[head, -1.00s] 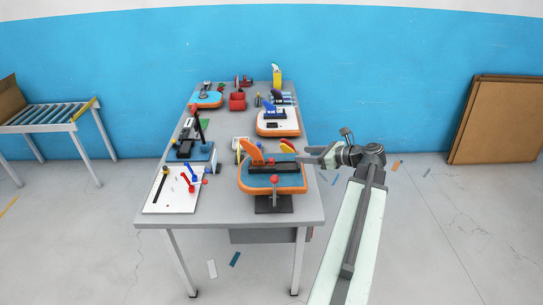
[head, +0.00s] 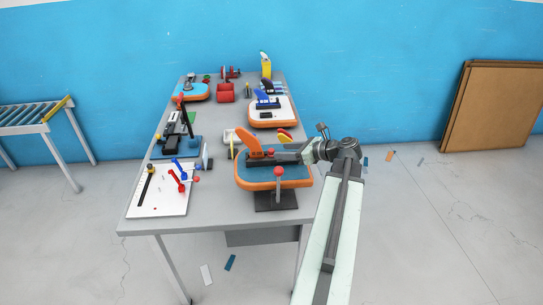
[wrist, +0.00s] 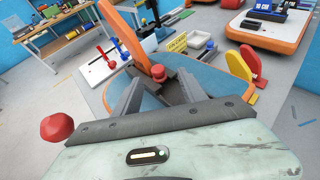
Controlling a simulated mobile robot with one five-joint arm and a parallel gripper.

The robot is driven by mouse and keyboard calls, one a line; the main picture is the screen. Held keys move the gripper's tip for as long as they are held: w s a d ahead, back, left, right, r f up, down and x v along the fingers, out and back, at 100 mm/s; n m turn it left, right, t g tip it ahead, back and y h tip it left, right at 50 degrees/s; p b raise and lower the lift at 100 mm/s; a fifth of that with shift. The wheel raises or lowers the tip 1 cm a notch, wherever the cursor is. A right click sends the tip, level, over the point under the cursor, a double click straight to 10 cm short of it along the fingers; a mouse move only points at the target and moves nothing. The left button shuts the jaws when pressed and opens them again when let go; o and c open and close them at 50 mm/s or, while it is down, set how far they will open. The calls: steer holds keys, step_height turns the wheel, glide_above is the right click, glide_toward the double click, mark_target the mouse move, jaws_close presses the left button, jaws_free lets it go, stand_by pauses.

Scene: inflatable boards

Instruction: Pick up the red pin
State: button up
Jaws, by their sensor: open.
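The red pin (wrist: 158,74) stands on the blue deck of an orange-rimmed board, near the base of an orange fin (wrist: 134,43). In the head view the pin is a small red top (head: 271,152) beside the fin. My gripper (wrist: 159,82) is open, with its two fingers pointing toward the pin. In the wrist view the pin shows between the fingertips, with no visible contact. In the head view my gripper (head: 285,157) reaches over the board from the right. The pin's lower part is hard to make out.
A lever with a red ball knob (head: 278,171) stands at the board's front; the knob (wrist: 57,127) is close to my gripper's left side. A white panel with tools (head: 160,190) is at the table's left.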

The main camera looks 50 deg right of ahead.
mark_target(273, 150)
steer(key=b+x, duration=0.1)
steer(key=x, duration=0.4)
steer(key=shift+a+b, duration=0.15)
steer(key=shift+b, duration=0.2)
steer(key=shift+r, duration=0.1)
jaws_close()
steer(key=shift+r, duration=0.1)
steer(key=shift+r+p, duration=0.35)
steer(key=shift+p, duration=0.15)
step_height(273, 150, up, 3)
steer(key=p, duration=0.3)
steer(key=shift+r, duration=0.2)
steer(key=s+d+p, duration=0.1)
steer(key=s, duration=1.5)
steer(key=shift+d+r, duration=0.25)
steer(key=shift+r, duration=0.1)
